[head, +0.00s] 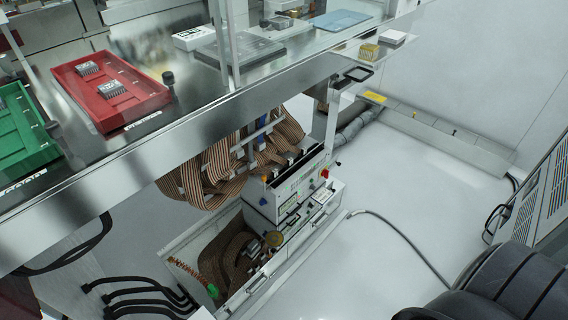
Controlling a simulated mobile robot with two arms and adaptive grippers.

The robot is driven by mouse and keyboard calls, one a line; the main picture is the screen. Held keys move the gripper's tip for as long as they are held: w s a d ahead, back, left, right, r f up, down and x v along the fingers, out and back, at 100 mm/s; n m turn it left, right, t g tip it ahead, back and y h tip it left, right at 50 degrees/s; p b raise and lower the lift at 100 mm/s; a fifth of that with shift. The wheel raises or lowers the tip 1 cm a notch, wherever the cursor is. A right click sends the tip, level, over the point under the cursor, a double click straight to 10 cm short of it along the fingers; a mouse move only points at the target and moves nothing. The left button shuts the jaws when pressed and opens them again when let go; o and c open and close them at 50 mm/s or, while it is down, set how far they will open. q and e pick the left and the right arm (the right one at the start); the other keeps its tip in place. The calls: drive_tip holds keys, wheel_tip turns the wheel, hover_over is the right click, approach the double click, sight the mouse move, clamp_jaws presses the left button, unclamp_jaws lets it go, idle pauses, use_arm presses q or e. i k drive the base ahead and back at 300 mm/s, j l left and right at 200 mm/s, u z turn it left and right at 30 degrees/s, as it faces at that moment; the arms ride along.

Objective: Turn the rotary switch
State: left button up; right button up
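A small red knob (324,173) shows on the front of a white equipment box (268,205) under the bench, and it may be the rotary switch. It is too small to tell which way it is turned. Neither of my grippers shows in the head view, so I cannot see how they stand to the knob.
A steel bench (150,165) crosses the upper left, with a red tray (140,112) and a green tray (22,145) on it. Striped ribbon cables (215,170) hang behind the box.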

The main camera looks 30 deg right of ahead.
sight(325, 173)
drive_tip(key=i+l+u, duration=0.15)
drive_tip(key=l+u, duration=0.2)
drive_tip(key=l, duration=0.55)
drive_tip(key=l+u, duration=0.4)
drive_tip(key=l, duration=0.5)
drive_tip(key=k+l+u, duration=0.1)
drive_tip(key=l+u, duration=0.25)
drive_tip(key=l, duration=0.6)
